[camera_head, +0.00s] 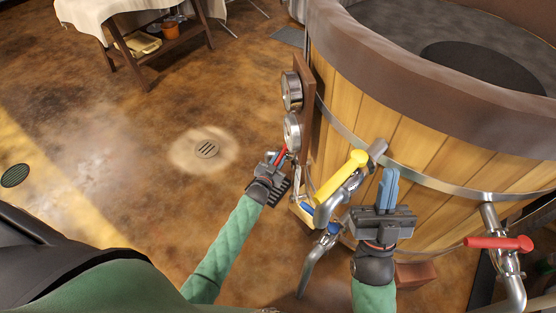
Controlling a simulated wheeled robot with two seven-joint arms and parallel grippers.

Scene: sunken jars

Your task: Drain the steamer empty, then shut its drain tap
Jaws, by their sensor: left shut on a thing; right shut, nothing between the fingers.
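The steamer (405,145) is a large wooden tub with a thick brown rim and metal hoops. Its inside looks grey with a dark round patch; I cannot tell whether liquid is in it. A metal tap with a yellow handle (341,175) sticks out of its front. Another pipe at the right has a red handle (498,243). Which is the drain tap is unclear. My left gripper (279,158) is shut on a small red handle (282,153) below the gauges. My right gripper (388,188) is shut and empty, its blue fingers up, right of the yellow handle.
Two round gauges (292,91) sit on a wooden board (305,80) on the tub's left side. A floor drain (207,149) lies in a pale patch on the brown floor. A cloth-covered table (95,12) stands at the upper left. The floor between is clear.

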